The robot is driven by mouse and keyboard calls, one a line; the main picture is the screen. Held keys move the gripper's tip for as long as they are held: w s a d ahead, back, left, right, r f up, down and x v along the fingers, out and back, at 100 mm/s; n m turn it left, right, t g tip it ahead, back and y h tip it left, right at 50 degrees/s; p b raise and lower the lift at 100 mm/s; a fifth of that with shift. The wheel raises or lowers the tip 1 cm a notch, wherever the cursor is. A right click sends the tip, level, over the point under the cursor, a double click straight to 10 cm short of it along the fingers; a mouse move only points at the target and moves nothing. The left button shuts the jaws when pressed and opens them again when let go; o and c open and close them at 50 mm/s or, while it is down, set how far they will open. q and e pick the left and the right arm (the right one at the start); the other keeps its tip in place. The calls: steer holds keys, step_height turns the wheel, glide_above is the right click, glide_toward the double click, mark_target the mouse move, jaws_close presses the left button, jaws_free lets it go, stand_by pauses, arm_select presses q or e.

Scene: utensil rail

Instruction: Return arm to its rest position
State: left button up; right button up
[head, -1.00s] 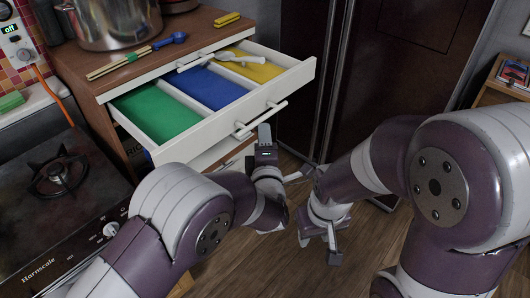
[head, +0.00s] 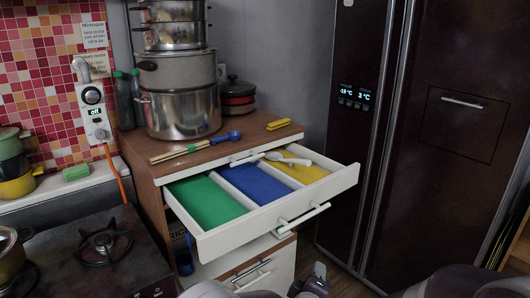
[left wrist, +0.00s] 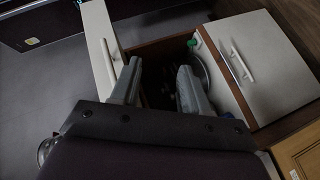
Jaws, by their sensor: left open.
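My left gripper (left wrist: 160,72) is open in the left wrist view, with its two grey fingers apart and nothing visible between them. In the head view, part of it (head: 317,278) shows at the bottom edge, below and in front of the open drawer (head: 335,180). The drawer has green (head: 205,202), blue (head: 254,183) and yellow (head: 298,168) compartments. A pale utensil (head: 288,159) lies at the drawer's back, over the yellow compartment. My right gripper is out of view; only purple arm links show at lower right.
The cabinet top carries stacked pots (head: 183,100), a blue spoon (head: 226,138), wooden sticks (head: 180,151) and a yellow item (head: 279,124). The dark fridge (head: 450,130) stands right, the stove (head: 100,250) left. The drawer juts forward.

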arm_select(q)
steer(key=s+a+f+m+g+y+p, duration=0.2)
steer(key=s+a+f+m+g+p, duration=0.15)
steer(key=s+a+m+g, duration=0.6)
steer(key=s+a+r+g+y+p, duration=0.1)
steer(key=s+a+r+p, duration=0.2)
steer(key=a, duration=0.8)
steer(key=s+a+r+g+y+p, duration=0.1)
steer(key=s+a+r+g+p, duration=0.1)
steer(key=s+a+r, duration=0.5)
steer(key=s+a+p, duration=0.1)
steer(key=s+a, duration=0.1)
steer(key=a, duration=0.3)
steer(key=shift+r+y, duration=0.4)
